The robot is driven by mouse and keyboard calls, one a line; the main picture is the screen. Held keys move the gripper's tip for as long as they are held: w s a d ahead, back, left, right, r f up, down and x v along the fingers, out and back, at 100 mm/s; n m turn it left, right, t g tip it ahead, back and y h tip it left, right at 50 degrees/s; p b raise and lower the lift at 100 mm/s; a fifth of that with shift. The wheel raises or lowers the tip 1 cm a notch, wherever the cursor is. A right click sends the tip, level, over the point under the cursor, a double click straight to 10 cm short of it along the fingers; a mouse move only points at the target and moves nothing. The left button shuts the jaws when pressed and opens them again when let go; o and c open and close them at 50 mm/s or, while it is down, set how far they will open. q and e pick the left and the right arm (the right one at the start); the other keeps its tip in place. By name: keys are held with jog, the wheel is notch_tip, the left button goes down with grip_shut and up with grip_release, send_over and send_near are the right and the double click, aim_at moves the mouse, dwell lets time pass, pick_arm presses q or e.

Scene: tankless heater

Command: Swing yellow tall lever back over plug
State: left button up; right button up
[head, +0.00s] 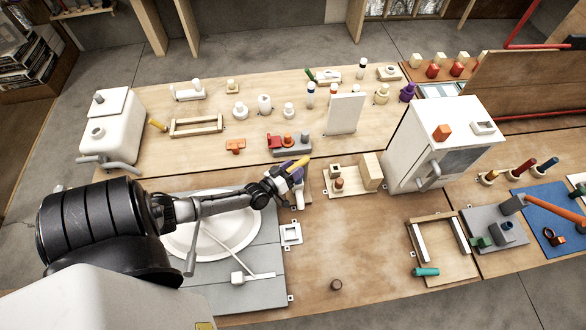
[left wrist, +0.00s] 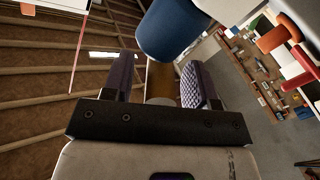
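A yellow lever (head: 299,162) shows at the end of my left gripper (head: 296,176) in the head view, slanting up to the right. In the left wrist view a yellow-brown piece (left wrist: 161,78), apparently this lever, stands between the two purple fingers of my left gripper (left wrist: 160,85). A gap shows between it and the left finger; it lies close to the right finger. The fingers are apart. A blue cylinder (left wrist: 170,32) is just beyond the fingertips; I cannot tell whether it is the plug. The lever's base is hidden. My right gripper is not in view.
A grey block with red and orange parts (head: 289,145) stands just behind my left gripper. A wooden tray (head: 350,187) and a white cabinet (head: 440,150) stand to its right. A round white basin (head: 192,240) lies under my left arm.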

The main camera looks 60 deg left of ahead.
pick_arm(q)
jog(key=shift+s, duration=0.1)
jog(key=shift+s, duration=0.3)
jog(key=p+v, duration=0.3)
jog(key=v, duration=0.8)
jog(key=shift+s+d, duration=0.1)
jog(key=shift+c, duration=0.3)
